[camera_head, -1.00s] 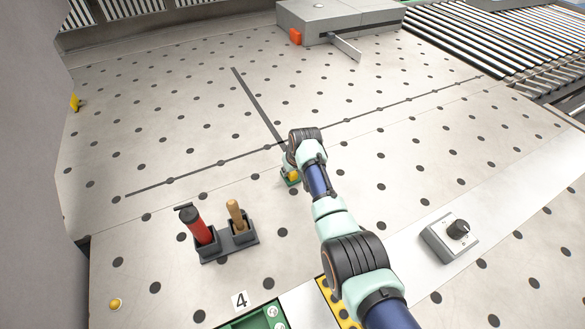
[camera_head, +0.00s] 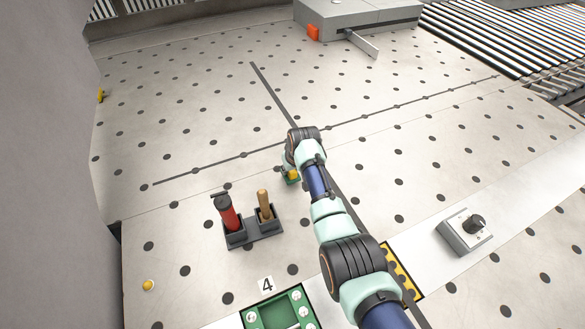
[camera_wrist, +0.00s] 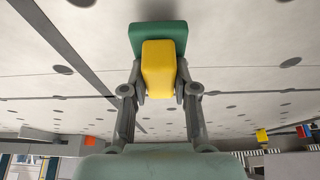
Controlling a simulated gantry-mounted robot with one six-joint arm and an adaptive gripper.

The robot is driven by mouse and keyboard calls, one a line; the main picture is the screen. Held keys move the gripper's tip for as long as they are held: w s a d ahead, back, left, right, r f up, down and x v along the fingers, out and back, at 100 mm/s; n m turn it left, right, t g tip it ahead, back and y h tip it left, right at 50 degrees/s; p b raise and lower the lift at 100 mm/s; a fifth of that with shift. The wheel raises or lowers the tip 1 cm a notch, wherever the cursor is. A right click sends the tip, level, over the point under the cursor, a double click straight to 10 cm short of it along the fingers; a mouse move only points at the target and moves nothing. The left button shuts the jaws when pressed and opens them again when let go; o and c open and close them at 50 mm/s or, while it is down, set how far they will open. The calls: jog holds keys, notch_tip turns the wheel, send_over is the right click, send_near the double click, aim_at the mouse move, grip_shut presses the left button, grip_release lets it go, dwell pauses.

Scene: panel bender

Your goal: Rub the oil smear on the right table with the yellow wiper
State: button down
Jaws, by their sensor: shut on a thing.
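My gripper (camera_wrist: 160,92) is shut on the yellow wiper (camera_wrist: 158,65), a yellow block with a green pad (camera_wrist: 158,29) at its far end. In the head view the wiper (camera_head: 293,175) shows small below my wrist, over the perforated grey table (camera_head: 400,150). My arm partly covers it. I cannot tell whether the pad touches the table. No oil smear can be made out in either view; it may be hidden by my arm or out of frame.
A dark holder (camera_head: 237,241) with a red-handled tool (camera_head: 227,213) and a wooden-handled tool (camera_head: 264,205) stands left of the wiper. A knob box (camera_head: 464,232) is at right, a green tray (camera_head: 254,318) at the front. The table's middle is clear.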

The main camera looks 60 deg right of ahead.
jog(key=shift+d+r+p, duration=0.25)
jog(key=shift+r+p, duration=0.1)
jog(key=shift+r, duration=0.5)
jog(key=shift+r+p, duration=2.15)
jog(key=shift+r, duration=0.25)
